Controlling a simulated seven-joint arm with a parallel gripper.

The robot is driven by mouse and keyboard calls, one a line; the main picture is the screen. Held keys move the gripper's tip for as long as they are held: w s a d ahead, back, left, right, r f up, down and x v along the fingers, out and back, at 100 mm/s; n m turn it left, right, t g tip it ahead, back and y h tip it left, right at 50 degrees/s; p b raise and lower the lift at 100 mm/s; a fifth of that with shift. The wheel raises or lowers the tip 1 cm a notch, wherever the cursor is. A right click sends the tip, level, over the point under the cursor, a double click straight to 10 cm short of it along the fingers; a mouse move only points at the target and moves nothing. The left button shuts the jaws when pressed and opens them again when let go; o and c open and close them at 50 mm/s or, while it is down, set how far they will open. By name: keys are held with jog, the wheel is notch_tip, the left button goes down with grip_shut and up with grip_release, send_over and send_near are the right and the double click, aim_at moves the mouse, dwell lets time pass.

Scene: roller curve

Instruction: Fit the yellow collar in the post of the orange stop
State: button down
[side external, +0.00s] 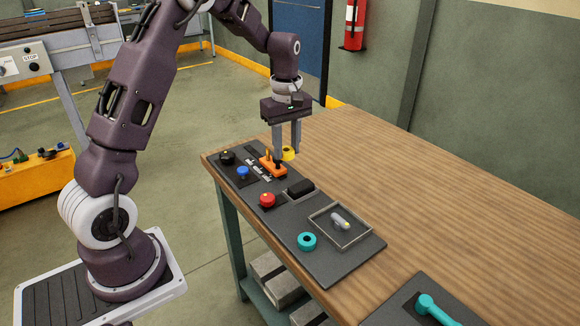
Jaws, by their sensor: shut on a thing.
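The orange stop (272,167) lies on the dark panel near the table's far left end. A short orange post (267,154) seems to stand up at its left side. The yellow collar (289,154) is between the fingertips of my gripper (287,150), which points down and is shut on it. The collar is just right of the post, close above or beside the stop. I cannot tell whether it touches the stop. The left finger hides part of the stop and of the collar's left side.
On the panel (330,270) are a black knob (227,158), a blue knob (243,172), a red button (267,200), a black block (300,188), a teal ring (307,241) and a shallow tray (318,232) holding a small grey piece (341,222).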

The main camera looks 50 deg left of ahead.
aim_at(268, 149)
jog(key=a+n, duration=0.1)
jog(key=a, duration=0.3)
jog(key=w+a+f+n, duration=0.1)
jog(key=a, duration=0.3)
jog(key=w+a+n, duration=0.1)
jog(key=a+n, duration=0.1)
jog(key=a, duration=0.3)
jog(key=shift+w+f, duration=0.25)
jog(key=shift+f, duration=3.5)
jog(key=shift+f, duration=0.35)
jog(key=c, duration=0.9)
grip_release()
jog(key=shift+c, duration=0.7)
jog(key=shift+r, duration=0.1)
jog(key=shift+r, duration=3.4)
